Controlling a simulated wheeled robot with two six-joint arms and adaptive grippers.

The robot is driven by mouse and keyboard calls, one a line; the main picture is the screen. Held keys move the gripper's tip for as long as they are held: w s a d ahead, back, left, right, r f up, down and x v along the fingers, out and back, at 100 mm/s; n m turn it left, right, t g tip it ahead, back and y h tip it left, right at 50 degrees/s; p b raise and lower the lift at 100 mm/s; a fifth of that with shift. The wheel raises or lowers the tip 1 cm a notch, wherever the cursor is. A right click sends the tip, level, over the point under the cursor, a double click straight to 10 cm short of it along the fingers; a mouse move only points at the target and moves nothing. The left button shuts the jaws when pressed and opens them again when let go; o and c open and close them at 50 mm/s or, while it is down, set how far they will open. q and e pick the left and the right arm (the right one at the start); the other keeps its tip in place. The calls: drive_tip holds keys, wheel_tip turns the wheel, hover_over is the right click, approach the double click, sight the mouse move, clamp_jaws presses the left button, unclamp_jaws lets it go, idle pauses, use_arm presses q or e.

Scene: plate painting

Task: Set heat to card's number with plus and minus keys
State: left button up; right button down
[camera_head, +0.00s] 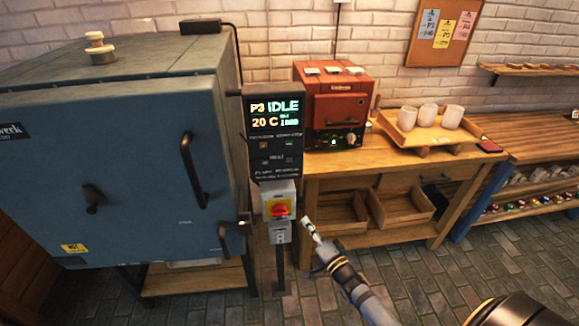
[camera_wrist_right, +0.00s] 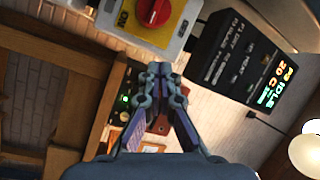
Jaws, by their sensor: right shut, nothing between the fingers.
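The black control panel (camera_head: 262,170) stands to the right of the blue kiln. Its screen (camera_head: 276,115) reads P3 IDLE, 20 C and a small number that looks like 1080. Small keys and a HEAT label sit below; their plus and minus signs are too small to read. The panel (camera_wrist_right: 228,50) is tilted in the wrist view. Several cards, including a yellow card (camera_head: 446,33), hang on the corkboard; their numbers are not clearly legible. My right gripper (camera_head: 308,226) is shut and empty, below and right of the panel, touching nothing visible. It also shows in the wrist view (camera_wrist_right: 161,70).
The blue kiln (camera_head: 110,140) fills the left. A small red kiln (camera_head: 336,108) and a wooden tray of white cups (camera_head: 400,131) stand on the bench. Floor in front is clear.

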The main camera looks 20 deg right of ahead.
drive_tip(key=s+a+r+t+y+b, duration=0.1)
drive_tip(key=a+r+t+y, duration=0.1)
drive_tip(key=r, duration=0.7)
drive_tip(key=s+a+r+m+t+y+b, duration=0.1)
drive_tip(key=a+r+t+y, duration=0.1)
drive_tip(key=r, duration=0.6)
drive_tip(key=shift+a+r+m+t+y, duration=0.3)
drive_tip(key=shift+a+r+y, duration=0.15)
drive_tip(key=shift+y, duration=0.35)
drive_tip(key=shift+f, duration=0.1)
drive_tip(key=b, duration=0.4)
approach(289, 160)
drive_tip(key=w+a+r, duration=0.2)
drive_tip(key=a+r, duration=0.1)
drive_tip(key=r, duration=0.1)
drive_tip(key=shift+w+r, duration=0.1)
drive_tip(key=shift+w, duration=0.85)
drive_tip(key=shift+w, duration=0.1)
drive_tip(key=shift+w+d, duration=0.1)
drive_tip(key=shift+w, duration=0.2)
